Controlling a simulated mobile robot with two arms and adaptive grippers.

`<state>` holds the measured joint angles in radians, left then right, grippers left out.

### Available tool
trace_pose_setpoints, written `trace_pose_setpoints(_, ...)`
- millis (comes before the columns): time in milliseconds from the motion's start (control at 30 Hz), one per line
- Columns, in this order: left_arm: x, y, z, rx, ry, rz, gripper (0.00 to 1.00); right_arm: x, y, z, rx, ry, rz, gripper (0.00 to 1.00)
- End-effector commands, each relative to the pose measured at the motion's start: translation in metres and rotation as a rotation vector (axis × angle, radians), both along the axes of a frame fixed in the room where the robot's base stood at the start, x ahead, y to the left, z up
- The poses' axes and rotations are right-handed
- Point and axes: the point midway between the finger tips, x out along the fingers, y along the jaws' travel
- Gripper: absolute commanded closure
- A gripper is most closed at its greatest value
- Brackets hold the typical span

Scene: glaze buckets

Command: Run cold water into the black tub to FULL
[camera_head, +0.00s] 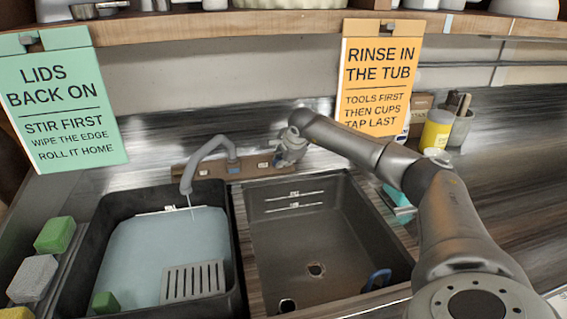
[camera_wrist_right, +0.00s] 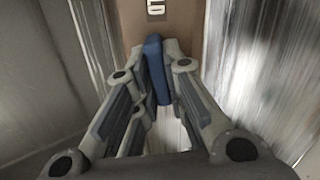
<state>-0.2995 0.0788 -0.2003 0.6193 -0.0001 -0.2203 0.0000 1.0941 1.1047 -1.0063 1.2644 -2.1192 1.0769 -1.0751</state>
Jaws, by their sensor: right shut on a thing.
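The black tub (camera_head: 233,245) is at the left in the head view and holds pale blue water (camera_head: 140,250). The water surface lies close under a marking (camera_head: 170,209) on the tub's back wall. A thin stream (camera_head: 191,207) falls from the grey spout (camera_head: 186,178) into it. My right gripper (camera_head: 289,148) is at the tap panel (camera_head: 210,171), right of the spout. In the right wrist view the gripper (camera_wrist_right: 155,95) is shut on a blue tap lever (camera_wrist_right: 153,60), with a finger on each side. My left gripper is out of view.
A grey rack (camera_head: 194,281) and a green sponge (camera_head: 105,302) are in the tub. An empty dark basin (camera_head: 310,240) with a drain is to the right. More sponges (camera_head: 55,234) line the left edge. A yellow jar (camera_head: 436,131) stands at the back right.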

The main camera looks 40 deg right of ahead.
Motion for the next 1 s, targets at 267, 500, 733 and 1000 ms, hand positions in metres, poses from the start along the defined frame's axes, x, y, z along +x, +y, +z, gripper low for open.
trace_pose_setpoints(267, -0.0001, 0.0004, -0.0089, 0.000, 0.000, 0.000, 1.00, -0.0006, 0.0000, -0.0015, 0.063, -0.035, -0.099, 1.00)
trace_pose_setpoints(500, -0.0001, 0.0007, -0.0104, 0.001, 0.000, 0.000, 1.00, -0.0008, -0.0002, -0.0009, 0.082, -0.045, -0.130, 1.00)
trace_pose_setpoints(733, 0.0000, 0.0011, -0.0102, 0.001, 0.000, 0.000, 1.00, -0.0009, -0.0002, -0.0006, 0.086, -0.046, -0.134, 1.00)
trace_pose_setpoints(1000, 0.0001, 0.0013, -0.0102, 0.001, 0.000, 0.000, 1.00, -0.0008, -0.0001, -0.0005, 0.086, -0.046, -0.134, 0.72)
